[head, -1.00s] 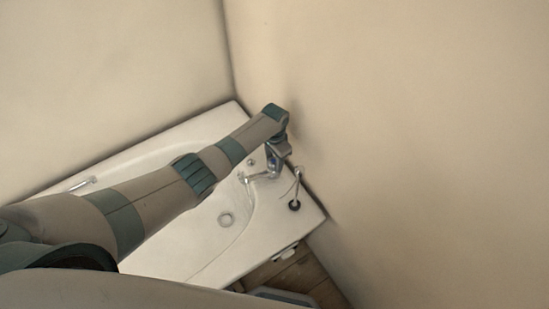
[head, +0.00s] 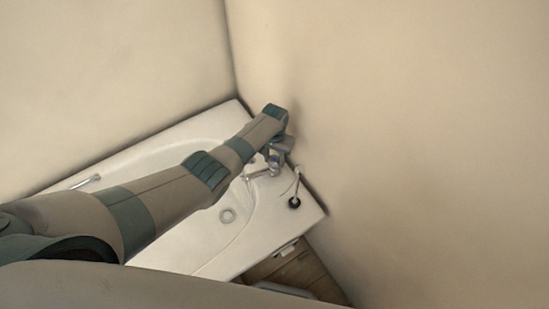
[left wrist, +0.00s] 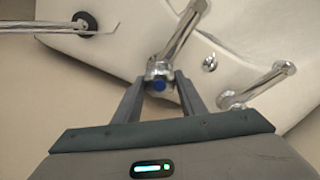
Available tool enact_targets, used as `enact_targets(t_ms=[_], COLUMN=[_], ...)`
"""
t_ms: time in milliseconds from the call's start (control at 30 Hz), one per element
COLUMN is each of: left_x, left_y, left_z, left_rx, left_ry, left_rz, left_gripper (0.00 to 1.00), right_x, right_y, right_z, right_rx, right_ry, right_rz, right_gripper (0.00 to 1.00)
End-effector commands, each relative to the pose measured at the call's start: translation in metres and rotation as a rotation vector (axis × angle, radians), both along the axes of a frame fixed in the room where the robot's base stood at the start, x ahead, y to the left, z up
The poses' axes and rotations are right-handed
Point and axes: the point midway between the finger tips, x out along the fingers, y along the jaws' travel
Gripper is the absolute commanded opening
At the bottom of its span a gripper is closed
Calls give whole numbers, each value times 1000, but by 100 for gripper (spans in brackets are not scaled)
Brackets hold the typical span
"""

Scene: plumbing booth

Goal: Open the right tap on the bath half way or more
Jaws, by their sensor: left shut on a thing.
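The white bath (head: 185,250) stands in the corner, with chrome fittings at its right end. My left gripper (head: 276,154) is over those fittings in the head view. In the left wrist view my left gripper (left wrist: 161,88) has its two fingers on either side of a chrome tap head with a blue mark (left wrist: 159,85), and is shut on it. A chrome spout (left wrist: 186,28) runs up from that tap head in the wrist view; a spout also shows in the head view (head: 258,175). How far the tap is turned cannot be told. My right gripper is not in view.
Another chrome fitting (left wrist: 262,84) lies to the right in the wrist view. A thin chrome piece on a black round base (head: 294,203) stands near the bath's right edge. Plain walls (head: 400,130) close in behind and to the right.

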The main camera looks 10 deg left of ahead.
Motion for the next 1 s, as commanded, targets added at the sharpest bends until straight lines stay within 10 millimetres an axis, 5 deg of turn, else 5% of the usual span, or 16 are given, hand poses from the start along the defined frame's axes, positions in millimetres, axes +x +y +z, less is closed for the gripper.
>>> enact_targets(t_ms=[233, 267, 333, 767, 1000], left_x=[2, 2, 1, 0, 1], left_y=[0, 0, 0, 0, 0], left_z=[1, 1, 1, 3, 22], left_rx=[0, 0, 0, 0, -1], left_ry=[-3, -3, -3, -1, -3], left_rz=[-1, -1, -1, -1, -1], left_gripper=[15, 44, 56, 56, 56], right_x=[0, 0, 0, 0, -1], right_y=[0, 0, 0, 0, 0], right_z=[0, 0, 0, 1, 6], right_rx=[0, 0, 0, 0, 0], right_ry=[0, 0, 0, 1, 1], right_rz=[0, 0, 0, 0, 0], right_gripper=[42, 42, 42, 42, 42])
